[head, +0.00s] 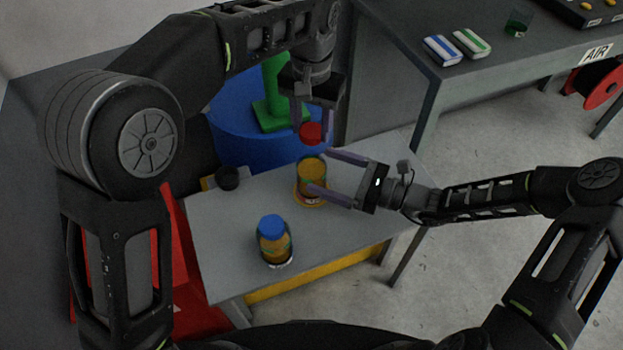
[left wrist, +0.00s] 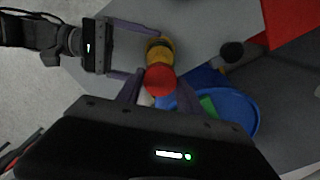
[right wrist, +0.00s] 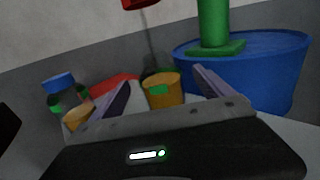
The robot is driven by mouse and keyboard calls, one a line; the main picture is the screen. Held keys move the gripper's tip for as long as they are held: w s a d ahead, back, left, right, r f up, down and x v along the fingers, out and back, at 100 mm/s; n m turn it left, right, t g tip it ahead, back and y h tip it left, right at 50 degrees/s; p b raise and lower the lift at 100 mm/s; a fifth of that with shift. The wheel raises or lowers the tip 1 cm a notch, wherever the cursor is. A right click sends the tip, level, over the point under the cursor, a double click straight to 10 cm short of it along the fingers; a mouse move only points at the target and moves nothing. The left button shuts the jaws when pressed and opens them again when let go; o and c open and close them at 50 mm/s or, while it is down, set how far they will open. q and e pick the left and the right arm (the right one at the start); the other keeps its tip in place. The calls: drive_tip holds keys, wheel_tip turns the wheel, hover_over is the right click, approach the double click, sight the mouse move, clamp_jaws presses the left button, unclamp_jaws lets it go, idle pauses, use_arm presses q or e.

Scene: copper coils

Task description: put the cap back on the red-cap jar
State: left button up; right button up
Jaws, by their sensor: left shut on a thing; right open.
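The red cap (head: 311,132) is held by my left gripper (head: 312,122), which is shut on it above the open jar. The cap also shows in the left wrist view (left wrist: 160,80) and at the top of the right wrist view (right wrist: 138,3). The open jar (head: 312,176), with copper-orange contents, stands upright on the small grey table. It also shows in the right wrist view (right wrist: 162,88). My right gripper (head: 324,174) is open, with its fingers on either side of this jar; contact cannot be told. A blue-capped jar (head: 274,240) stands nearer the front.
The grey table (head: 225,265) has clear room around the jars. A dark round object (head: 228,178) lies at its left edge. A blue drum (head: 235,130) with a green stand (head: 270,100) is behind. A grey workbench (head: 440,60) is at the back right.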

sight(311, 167)
drive_tip(key=shift+x, duration=2.05)
clamp_jaws()
